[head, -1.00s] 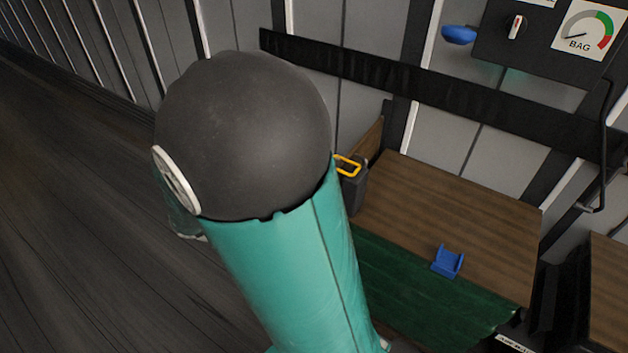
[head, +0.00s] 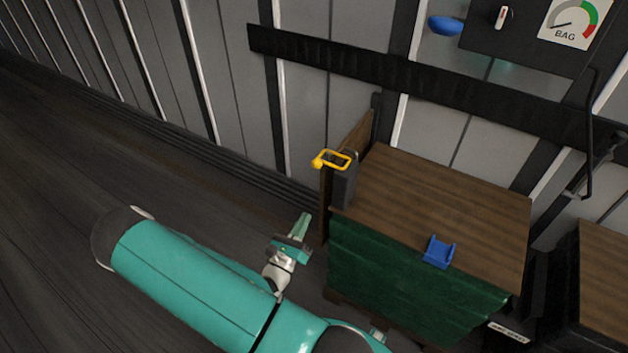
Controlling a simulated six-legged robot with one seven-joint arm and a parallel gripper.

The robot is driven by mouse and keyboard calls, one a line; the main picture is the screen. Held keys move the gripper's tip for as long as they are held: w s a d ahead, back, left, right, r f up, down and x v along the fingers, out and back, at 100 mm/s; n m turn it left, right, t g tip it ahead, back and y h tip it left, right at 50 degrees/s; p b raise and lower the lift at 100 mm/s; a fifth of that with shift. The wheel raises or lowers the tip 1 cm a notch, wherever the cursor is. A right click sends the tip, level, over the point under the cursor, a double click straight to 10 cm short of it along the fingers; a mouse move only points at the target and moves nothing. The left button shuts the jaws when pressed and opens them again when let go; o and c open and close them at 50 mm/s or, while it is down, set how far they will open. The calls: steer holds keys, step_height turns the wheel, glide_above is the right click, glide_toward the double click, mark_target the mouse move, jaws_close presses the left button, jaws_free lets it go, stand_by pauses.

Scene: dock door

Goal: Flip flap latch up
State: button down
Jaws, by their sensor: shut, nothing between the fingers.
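A yellow loop handle with a round knob (head: 331,159), which appears to be the flap latch, sits on top of a dark upright block (head: 345,186) at the left corner of a wooden-topped bench. The loop lies roughly level and its knob points left. My gripper (head: 303,222) is shut and empty, below and left of the loop and clear of it. It is just left of the bench's green front. Nothing hides the loop.
The wooden bench top (head: 440,200) carries a blue bracket (head: 438,252) near its green front (head: 400,275). A thin wooden panel (head: 358,135) stands behind the block. A dark rail (head: 420,82) crosses the wall. A BAG gauge (head: 575,22) is at top right. Floor at left is open.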

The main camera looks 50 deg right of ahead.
steer(key=shift+w+d+f+n+t, duration=0.1)
steer(key=shift+d+f+n+t, duration=0.05)
steer(key=shift+f+n+t, duration=0.65)
steer(key=shift+r, duration=0.2)
steer(key=w+a+r+x, duration=0.1)
steer(key=r+x, duration=0.1)
steer(key=x, duration=1.1)
